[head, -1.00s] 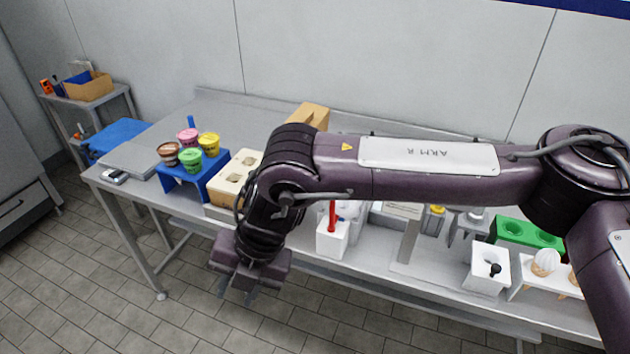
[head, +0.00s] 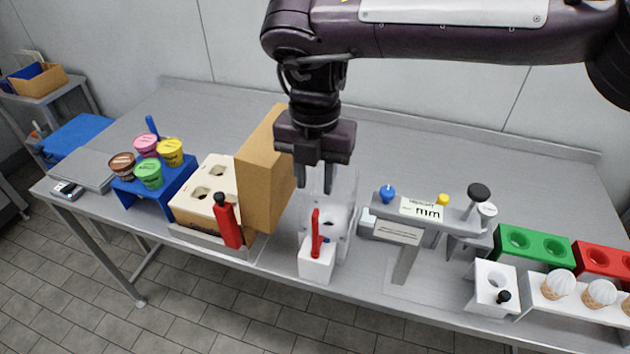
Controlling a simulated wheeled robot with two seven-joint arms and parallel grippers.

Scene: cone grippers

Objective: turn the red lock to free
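Two red parts stand near the front edge, and I cannot tell for sure which is the lock. A thin red upright lever (head: 315,232) rises from a white block (head: 317,262). To its left, a red bar with a black knob (head: 228,222) leans in front of the cream holder. My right gripper (head: 315,185) points down above and just behind the red lever, apart from it. Its two fingers are spread, with nothing visible between them. My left gripper is not in view.
A cardboard box (head: 265,175) stands close left of my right gripper. Further right are a green holder (head: 535,248) and several cones. The table's back strip is clear.

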